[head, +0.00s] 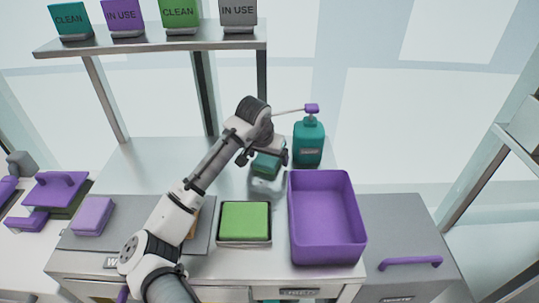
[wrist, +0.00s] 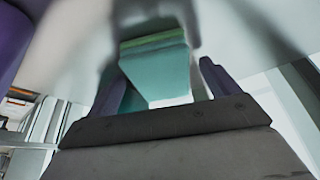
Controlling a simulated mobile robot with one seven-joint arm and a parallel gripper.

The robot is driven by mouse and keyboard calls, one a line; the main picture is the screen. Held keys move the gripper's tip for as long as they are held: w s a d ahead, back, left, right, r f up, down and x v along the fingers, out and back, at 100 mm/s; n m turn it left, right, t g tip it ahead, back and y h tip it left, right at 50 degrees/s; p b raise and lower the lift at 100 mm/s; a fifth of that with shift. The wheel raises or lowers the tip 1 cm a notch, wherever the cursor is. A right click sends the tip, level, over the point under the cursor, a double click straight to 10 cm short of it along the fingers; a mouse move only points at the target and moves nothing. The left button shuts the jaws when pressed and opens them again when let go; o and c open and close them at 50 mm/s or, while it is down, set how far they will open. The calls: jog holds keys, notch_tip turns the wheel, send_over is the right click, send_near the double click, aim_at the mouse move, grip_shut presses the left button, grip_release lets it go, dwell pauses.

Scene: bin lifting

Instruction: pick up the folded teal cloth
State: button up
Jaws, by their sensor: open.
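The folded teal cloth (head: 267,166) is on the steel counter, left of the teal pump bottle. My gripper (head: 263,157) is over it, with a finger on each side and part of the cloth hidden by the wrist. In the wrist view the cloth (wrist: 155,72) fills the gap between the two dark fingers of my open gripper (wrist: 160,78). Greenish bands show along its far edge. I cannot tell whether either finger touches it.
A teal pump bottle (head: 308,144) with a purple nozzle stands close right of my gripper. A purple bin (head: 294,225) and a green cloth (head: 245,221) in a tray are nearer. A shelf (head: 150,41) with sign cards is at the back. The left counter (head: 135,160) is clear.

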jog(key=shift+w+f, duration=0.1)
jog(key=shift+f, duration=0.15)
jog(key=c, duration=1.1)
jog(key=shift+c, duration=0.3)
jog(key=shift+r, duration=0.1)
